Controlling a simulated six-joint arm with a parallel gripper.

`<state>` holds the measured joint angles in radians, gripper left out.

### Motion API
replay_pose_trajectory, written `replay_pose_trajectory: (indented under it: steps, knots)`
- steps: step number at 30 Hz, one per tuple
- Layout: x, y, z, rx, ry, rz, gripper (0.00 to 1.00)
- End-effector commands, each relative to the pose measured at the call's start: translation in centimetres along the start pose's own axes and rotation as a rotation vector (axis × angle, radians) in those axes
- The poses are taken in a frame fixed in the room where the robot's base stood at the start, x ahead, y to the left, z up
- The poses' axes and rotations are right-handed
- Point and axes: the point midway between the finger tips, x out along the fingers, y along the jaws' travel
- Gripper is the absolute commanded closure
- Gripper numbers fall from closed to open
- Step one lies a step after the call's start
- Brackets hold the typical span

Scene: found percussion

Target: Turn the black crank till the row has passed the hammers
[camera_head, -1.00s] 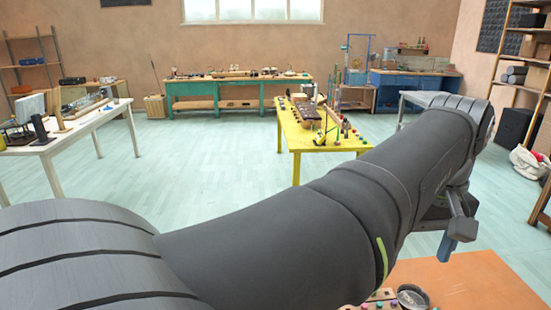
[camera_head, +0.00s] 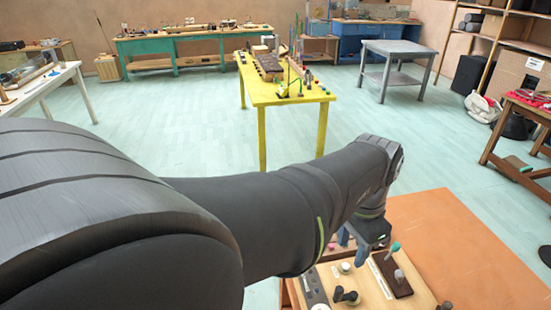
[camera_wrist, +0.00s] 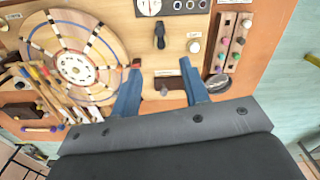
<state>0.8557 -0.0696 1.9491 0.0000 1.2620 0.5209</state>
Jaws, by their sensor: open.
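The black crank (camera_wrist: 160,36) is on the light wood panel in the wrist view, below a white gauge. A black handle, likely the same crank, shows in the head view (camera_head: 346,296). My gripper (camera_wrist: 160,64) has its blue fingers apart and nothing between them. In the picture, the crank lies just beyond the fingertips, roughly in line with the gap; no contact is visible. A round wooden disc (camera_wrist: 76,66) with rings of coloured marks is left of the fingers. Several colour-tipped hammers (camera_wrist: 47,88) lie over its lower left edge. I cannot pick out the row for certain.
A pale knob (camera_wrist: 194,46) is right of the crank. The orange tabletop (camera_head: 460,245) is bare on the right. A yellow table (camera_head: 270,92) stands beyond.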

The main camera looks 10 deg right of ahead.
Motion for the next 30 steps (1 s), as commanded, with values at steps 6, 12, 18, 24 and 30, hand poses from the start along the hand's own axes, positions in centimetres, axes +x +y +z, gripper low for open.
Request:
replay_pose_trajectory:
  steps: [6, 12, 18, 24, 30]
  knots:
    - [3.3, 0.1, 0.1, -0.001, -0.005, 0.003, 0.59]
    - [7.7, 0.1, 0.1, -0.001, -0.007, 0.004, 0.59]
    - [11.8, 0.1, 0.1, -0.002, -0.006, 0.004, 0.59]
    - [14.8, 0.1, 0.1, -0.002, -0.004, 0.002, 0.59]
    - [16.5, 0.0, 0.0, -0.002, -0.001, 0.001, 0.59]
